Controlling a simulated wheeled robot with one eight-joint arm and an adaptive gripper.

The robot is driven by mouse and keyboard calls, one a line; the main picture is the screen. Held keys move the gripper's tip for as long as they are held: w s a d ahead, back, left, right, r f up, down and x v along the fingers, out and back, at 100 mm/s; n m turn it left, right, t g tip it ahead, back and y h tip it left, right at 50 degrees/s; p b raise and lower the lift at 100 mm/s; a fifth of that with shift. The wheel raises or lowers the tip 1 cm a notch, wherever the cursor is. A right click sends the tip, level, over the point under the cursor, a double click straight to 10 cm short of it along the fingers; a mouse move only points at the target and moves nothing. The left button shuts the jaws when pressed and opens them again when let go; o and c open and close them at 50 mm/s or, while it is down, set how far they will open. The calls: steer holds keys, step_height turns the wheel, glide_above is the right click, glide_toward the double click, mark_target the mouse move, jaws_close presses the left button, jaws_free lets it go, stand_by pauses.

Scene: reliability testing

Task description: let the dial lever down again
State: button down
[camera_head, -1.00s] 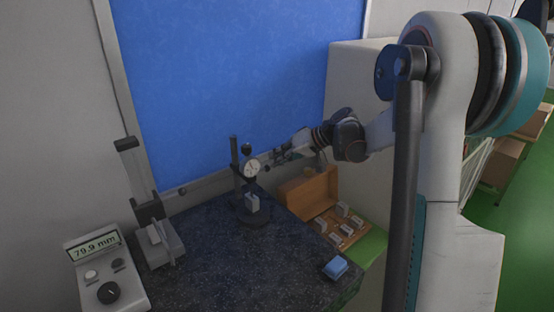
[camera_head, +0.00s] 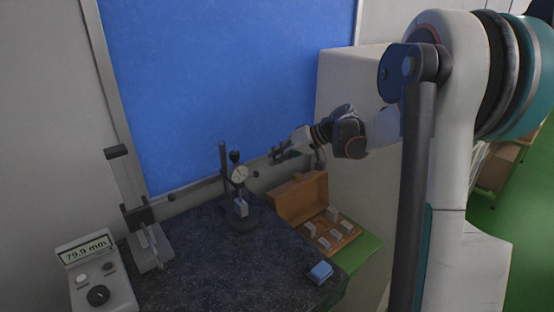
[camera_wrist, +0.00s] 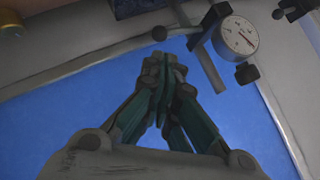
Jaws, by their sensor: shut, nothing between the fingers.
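The dial gauge (camera_head: 239,174) has a white round face and hangs on a dark post. A small dark knob (camera_head: 256,173), which looks like the lever's end, sticks out at its right. A grey block (camera_head: 241,208) stands on the stand's base under the dial; I cannot tell whether the dial's tip touches it. My gripper (camera_head: 278,157) is up and to the right of the dial, apart from it. In the wrist view my gripper's fingers (camera_wrist: 165,60) are together and empty, with the dial (camera_wrist: 239,36) to their right and a dark knob (camera_wrist: 247,73) below it.
An open wooden box (camera_head: 301,198) with several grey blocks lies on a green mat (camera_head: 362,253) at right. A blue block (camera_head: 320,272) sits near the dark table's (camera_head: 200,275) front edge. A height gauge (camera_head: 150,245) and a readout showing 79.9 mm (camera_head: 88,249) stand at left.

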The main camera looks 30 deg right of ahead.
steer(key=v, duration=1)
steer(key=shift+d+f, duration=0.2)
steer(key=shift+f, duration=0.05)
steer(key=shift+w, duration=0.1)
